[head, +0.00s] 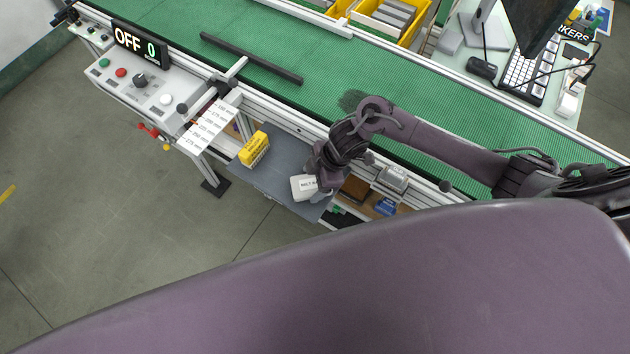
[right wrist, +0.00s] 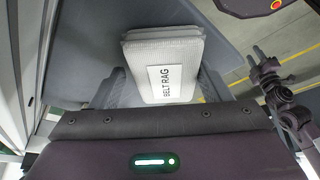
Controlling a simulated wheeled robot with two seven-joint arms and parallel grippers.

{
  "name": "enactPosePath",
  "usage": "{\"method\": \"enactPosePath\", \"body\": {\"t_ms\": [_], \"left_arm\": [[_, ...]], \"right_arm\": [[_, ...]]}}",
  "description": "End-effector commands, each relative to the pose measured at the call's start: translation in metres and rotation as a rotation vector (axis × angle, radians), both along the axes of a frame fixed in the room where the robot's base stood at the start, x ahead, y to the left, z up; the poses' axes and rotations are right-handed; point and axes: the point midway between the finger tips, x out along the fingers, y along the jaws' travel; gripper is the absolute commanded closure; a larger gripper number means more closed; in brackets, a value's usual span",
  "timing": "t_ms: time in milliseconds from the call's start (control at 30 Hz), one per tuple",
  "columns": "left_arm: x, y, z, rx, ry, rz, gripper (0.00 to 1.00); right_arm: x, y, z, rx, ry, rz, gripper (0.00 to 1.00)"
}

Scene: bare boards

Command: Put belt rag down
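The belt rag (head: 303,187) is a folded white cloth with a "BELT RAG" label. In the head view it is at the front edge of the grey shelf (head: 272,180) below the conveyor; whether it touches the shelf cannot be told. My right gripper (head: 316,181) is at the rag, reaching down over the conveyor's front rail. In the right wrist view the rag (right wrist: 165,62) fills the space between the two grey fingers (right wrist: 168,84), close to the palm, so the gripper looks shut on it. The fingertips are partly hidden by the rag. My left gripper is not in view.
A yellow box (head: 254,148) stands on the shelf left of the rag, with bare shelf between. Brown and blue boxes (head: 386,207) are on the right. The control panel (head: 150,88) and a label plate (head: 208,128) are at left. A black bar (head: 250,58) lies across the green belt.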

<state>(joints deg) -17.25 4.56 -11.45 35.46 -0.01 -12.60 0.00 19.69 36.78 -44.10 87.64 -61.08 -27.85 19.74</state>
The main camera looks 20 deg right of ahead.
Motion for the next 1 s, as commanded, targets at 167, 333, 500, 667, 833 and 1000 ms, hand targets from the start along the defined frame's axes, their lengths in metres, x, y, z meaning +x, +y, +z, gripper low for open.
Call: {"method": "enactPosePath", "body": {"t_ms": [167,333,500,667,833,1000], "left_arm": [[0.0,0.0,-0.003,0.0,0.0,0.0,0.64],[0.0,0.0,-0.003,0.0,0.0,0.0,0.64],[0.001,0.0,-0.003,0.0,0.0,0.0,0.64],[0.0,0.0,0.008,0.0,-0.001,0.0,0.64],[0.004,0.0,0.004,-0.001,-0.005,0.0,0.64],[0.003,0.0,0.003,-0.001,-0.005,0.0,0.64]], "right_arm": [[-0.015,0.0,-0.015,-0.011,0.034,0.007,0.2],[-0.015,0.0,-0.015,-0.011,0.035,0.008,0.2],[-0.015,0.0,-0.014,-0.011,0.035,0.009,0.2],[-0.016,0.0,0.002,-0.011,0.035,0.011,0.2],[-0.014,-0.015,0.034,-0.011,0.025,0.011,0.2],[-0.014,-0.03,0.071,-0.009,0.022,0.008,0.2]]}}
